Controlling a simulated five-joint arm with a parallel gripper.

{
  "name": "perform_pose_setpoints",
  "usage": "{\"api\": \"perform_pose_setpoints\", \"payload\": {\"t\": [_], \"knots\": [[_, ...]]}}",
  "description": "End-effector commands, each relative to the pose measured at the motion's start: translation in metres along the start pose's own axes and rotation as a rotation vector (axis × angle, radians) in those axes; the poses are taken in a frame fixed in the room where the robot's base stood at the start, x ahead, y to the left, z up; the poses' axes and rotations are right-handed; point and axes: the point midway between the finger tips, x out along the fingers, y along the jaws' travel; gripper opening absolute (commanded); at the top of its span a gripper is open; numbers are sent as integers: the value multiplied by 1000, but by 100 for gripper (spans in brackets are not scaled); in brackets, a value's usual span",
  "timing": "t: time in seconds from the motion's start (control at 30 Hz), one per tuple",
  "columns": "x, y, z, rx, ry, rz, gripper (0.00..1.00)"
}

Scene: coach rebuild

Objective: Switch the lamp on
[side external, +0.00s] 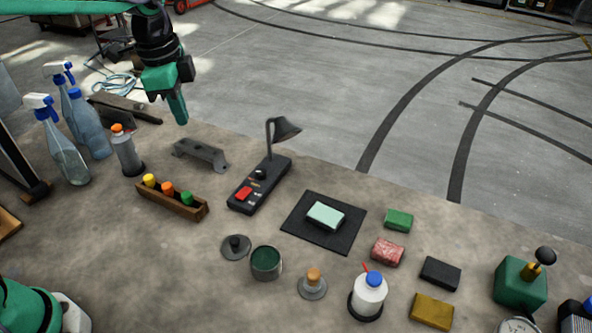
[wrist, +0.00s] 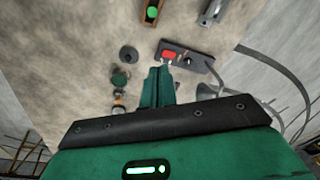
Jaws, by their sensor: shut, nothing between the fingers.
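The lamp (side external: 283,130) has a dark bent neck and shade and stands at the far end of a black base (side external: 244,198). The base carries a red switch (side external: 243,193) at its near end and a dark knob (side external: 260,174) beyond it. The red switch (wrist: 169,56) and base (wrist: 199,60) also show in the wrist view. I cannot tell if the lamp is lit. My gripper (side external: 181,118) is shut and empty, high up to the left of the lamp, apart from it. In the wrist view my gripper's fingers (wrist: 159,75) are together.
A wooden box of coloured caps (side external: 172,200) and a grey bracket (side external: 201,155) sit left of the lamp base. A black mat (side external: 298,232) with a pale green block (side external: 325,216) lies right. A green cup (side external: 266,263) stands in front. Spray bottles (side external: 62,145) stand far left.

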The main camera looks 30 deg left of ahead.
Motion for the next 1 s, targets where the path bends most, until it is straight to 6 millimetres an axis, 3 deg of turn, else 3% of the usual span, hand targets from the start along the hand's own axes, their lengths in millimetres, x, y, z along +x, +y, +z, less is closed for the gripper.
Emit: {"api": "perform_pose_setpoints", "payload": {"t": [0.5, 0.7, 1.0], "knots": [[70, -29, -77, 460, -96, 161, 0], [86, -32, -90, 547, -108, 194, 0], [89, -32, -91, 561, -110, 199, 0]]}}
